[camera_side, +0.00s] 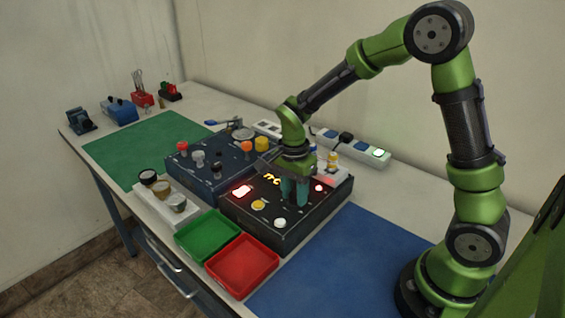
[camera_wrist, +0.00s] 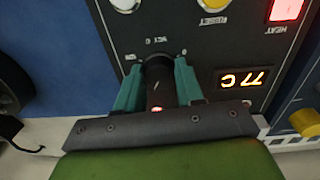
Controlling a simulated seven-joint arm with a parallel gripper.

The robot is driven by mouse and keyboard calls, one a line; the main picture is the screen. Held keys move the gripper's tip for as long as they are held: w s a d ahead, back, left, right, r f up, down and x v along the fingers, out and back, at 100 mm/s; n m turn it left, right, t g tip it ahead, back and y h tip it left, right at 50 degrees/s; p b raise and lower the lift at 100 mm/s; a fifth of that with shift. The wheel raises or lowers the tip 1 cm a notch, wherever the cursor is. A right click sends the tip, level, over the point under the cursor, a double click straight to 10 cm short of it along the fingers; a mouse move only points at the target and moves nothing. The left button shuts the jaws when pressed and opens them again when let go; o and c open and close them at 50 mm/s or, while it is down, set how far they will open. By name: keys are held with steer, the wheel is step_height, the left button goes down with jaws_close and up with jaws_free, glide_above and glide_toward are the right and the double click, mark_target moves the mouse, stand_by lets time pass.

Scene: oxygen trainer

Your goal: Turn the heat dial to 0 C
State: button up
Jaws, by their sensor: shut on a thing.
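The heat dial (camera_wrist: 160,82) is a dark round knob on the black control box (camera_side: 262,226). In the wrist view it stands between the two teal fingers of my gripper (camera_wrist: 158,80). My gripper (camera_side: 294,190) points down onto the box in the side view and is shut on the dial; the fingers hide the dial there. Printed marks sit around the dial, partly covered by the fingers. An orange display (camera_wrist: 244,78) reads what looks like 77 C, upside down in the wrist view. A lit red HEAT light (camera_wrist: 286,10) also shows on the panel.
The box also carries a yellow RESET button (camera_wrist: 210,4) and a white button (camera_side: 280,223). A blue panel with several knobs (camera_side: 205,160) stands behind left. Green (camera_side: 207,234) and red (camera_side: 243,264) trays lie in front. A blue mat (camera_side: 350,262) is clear.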

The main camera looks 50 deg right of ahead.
steer(key=n, duration=0.4)
steer(key=shift+r+n, duration=0.1)
steer(key=shift+n, duration=0.2)
steer(key=n, duration=0.3)
steer(key=shift+s+n, duration=0.1)
steer(key=shift+n, duration=0.3)
steer(key=n, duration=0.4)
steer(key=shift+h, duration=0.3)
steer(key=n, duration=0.4)
steer(key=shift+t, duration=0.3)
steer(key=n, duration=0.3)
steer(key=shift+s+n, duration=0.1)
steer(key=shift+n, duration=0.2)
steer(key=n, duration=0.3)
steer(key=shift+d+n, duration=0.1)
steer(key=shift+n, duration=0.2)
steer(key=n, duration=0.6)
steer(key=shift+d+n+t, duration=0.1)
steer(key=shift+n+t, duration=0.2)
